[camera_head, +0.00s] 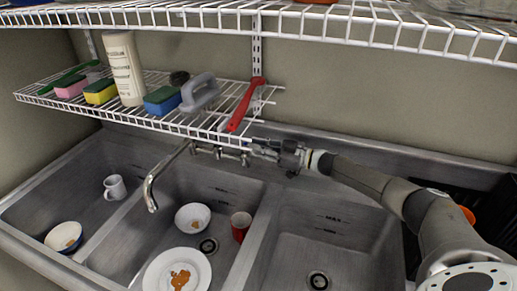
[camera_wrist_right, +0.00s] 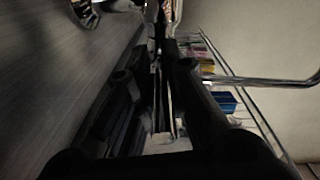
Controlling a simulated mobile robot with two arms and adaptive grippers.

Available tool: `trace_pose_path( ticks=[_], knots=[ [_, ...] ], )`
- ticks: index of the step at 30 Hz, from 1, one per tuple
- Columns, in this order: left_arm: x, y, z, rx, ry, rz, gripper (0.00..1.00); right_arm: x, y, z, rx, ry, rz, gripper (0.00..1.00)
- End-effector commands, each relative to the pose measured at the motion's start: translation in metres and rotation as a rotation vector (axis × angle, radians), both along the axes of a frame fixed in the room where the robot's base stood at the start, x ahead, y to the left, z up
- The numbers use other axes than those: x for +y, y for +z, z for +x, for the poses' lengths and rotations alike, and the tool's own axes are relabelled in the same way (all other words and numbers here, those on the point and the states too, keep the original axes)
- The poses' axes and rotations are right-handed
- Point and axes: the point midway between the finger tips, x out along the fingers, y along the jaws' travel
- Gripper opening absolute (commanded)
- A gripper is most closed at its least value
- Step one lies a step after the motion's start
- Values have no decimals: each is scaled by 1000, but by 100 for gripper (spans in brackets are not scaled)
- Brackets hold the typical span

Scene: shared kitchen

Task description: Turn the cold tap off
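The chrome tap (camera_head: 217,151) sits at the back of the steel sink, under the wire shelf. Its curved spout (camera_head: 160,176) reaches over the middle basin. A small tap handle (camera_head: 245,160) is at the right end of the tap body. My right gripper (camera_head: 256,149) is at the tap's right end, close to this handle. In the right wrist view my right gripper (camera_wrist_right: 160,62) has its dark fingers close together, with chrome tap parts (camera_wrist_right: 153,14) just beyond the tips. Contact with the handle is unclear. No running water is clearly visible. My left gripper is out of view.
The wire shelf (camera_head: 215,128) is low above the tap and holds sponges, a white bottle (camera_head: 125,68), and a red-handled brush (camera_head: 246,104). A white bowl (camera_head: 192,217), a plate (camera_head: 158,279) and a red mug (camera_head: 241,226) are in the middle basin. The right basin (camera_head: 325,238) looks empty.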

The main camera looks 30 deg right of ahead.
Motion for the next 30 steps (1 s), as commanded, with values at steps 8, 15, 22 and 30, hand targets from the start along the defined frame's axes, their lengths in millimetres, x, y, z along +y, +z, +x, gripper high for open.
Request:
trace_pose_path(
  ticks=[8, 15, 22, 30],
  knots=[
    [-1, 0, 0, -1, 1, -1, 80, 2, 6, 1, -10, 4, 7, 33],
    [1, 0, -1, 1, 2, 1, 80, -2, 3, -3, -4, 2, 2, 33],
    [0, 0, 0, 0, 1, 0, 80, -24, 2, -31, -2, 1, 0, 33],
    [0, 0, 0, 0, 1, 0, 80, -55, 4, -72, -5, 4, 2, 33]
  ],
)
